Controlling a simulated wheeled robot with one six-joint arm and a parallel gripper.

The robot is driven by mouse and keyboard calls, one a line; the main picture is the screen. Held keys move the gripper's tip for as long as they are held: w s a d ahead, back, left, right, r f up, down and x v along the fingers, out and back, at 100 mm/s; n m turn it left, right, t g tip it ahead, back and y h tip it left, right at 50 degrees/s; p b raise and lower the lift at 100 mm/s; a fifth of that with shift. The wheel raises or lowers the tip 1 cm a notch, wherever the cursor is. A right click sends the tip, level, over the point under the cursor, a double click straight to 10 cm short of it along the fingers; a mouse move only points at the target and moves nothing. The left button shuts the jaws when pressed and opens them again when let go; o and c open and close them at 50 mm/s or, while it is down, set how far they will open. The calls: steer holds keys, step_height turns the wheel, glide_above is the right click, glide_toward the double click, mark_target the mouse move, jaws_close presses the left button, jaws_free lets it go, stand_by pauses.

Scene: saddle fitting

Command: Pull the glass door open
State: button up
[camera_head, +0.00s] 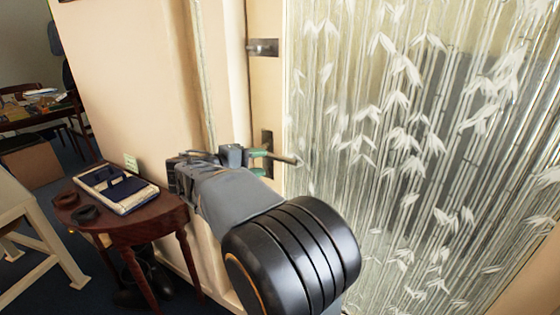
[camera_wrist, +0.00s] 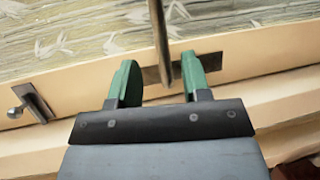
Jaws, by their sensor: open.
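The glass door (camera_head: 400,130) is patterned with white leaf shapes and has a cream frame. It looks closed. Its metal lever handle (camera_head: 286,158) sticks out from a dark plate on the frame. My gripper (camera_head: 260,162) is at the handle, with its green fingers apart. In the wrist view, the handle (camera_wrist: 160,40) runs between the two open fingertips of my gripper (camera_wrist: 158,62), nearer the right one. I cannot tell whether a finger touches it. The arm hides part of the lower door frame.
A second metal fitting (camera_head: 263,47) is on the frame above the handle; it shows in the wrist view (camera_wrist: 33,100) too. A small dark wood table (camera_head: 150,226) with a tray (camera_head: 116,188) stands left of my arm. A cream wall (camera_head: 135,90) is behind it.

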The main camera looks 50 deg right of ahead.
mark_target(277, 159)
steer(key=x, duration=0.7)
steer(key=shift+d+f, duration=0.1)
steer(key=shift+d, duration=0.15)
jaws_close()
stand_by(0.3)
